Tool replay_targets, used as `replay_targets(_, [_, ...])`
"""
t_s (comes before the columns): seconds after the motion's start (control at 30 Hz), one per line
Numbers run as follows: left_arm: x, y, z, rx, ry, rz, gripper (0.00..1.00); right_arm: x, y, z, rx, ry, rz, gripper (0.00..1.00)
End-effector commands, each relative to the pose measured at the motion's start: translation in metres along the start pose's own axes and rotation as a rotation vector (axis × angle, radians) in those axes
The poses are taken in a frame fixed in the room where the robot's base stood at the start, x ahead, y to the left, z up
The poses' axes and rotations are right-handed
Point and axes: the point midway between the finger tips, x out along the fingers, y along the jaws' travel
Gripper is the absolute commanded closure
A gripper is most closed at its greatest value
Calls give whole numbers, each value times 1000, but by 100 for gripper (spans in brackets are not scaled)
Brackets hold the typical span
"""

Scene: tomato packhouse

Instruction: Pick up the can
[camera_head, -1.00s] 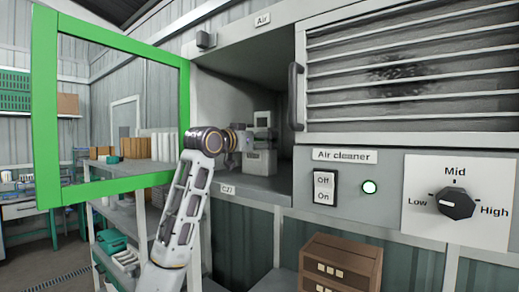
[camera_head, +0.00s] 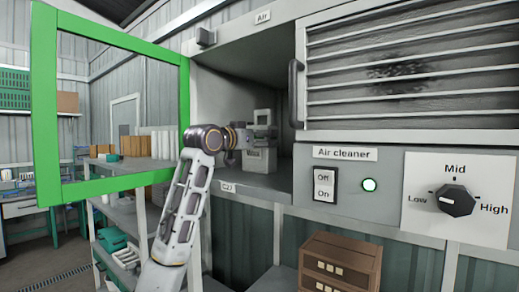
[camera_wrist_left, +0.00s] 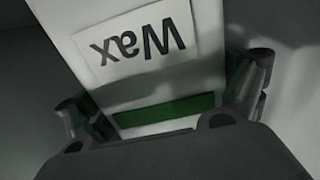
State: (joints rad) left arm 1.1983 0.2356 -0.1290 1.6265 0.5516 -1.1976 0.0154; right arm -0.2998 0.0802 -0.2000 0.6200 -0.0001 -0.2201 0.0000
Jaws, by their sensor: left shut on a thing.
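The can (camera_head: 262,161), a pale grey container with a handle-like top, is inside the open cabinet above its shelf floor (camera_head: 222,177). I cannot tell whether its base touches the floor. My left gripper (camera_head: 257,139) reaches in from the left and is shut on the can at about mid-height. In the left wrist view the can (camera_wrist_left: 165,87) fills the middle, with an upside-down "Wax" label (camera_wrist_left: 140,45) and a green band (camera_wrist_left: 165,112). One finger lies along each side of it. My right gripper is not in view.
A green-framed door (camera_head: 46,110) stands open at the left. A louvred air cleaner (camera_head: 410,75) with a switch (camera_head: 324,186) and dial (camera_head: 456,201) is at the right. A brown box (camera_head: 340,262) is below. A grey shelf rack (camera_head: 140,165) stands behind my arm.

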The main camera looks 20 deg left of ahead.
Motion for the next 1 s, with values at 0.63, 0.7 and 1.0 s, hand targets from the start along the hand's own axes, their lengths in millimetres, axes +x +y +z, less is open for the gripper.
replay_targets(0.63, [-2,0,-14,1,9,0,71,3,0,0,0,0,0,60])
replay_targets(0.7, [-2,0,-17,2,10,0,71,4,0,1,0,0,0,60])
replay_targets(1.0, [-2,0,-32,2,9,0,71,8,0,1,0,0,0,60])
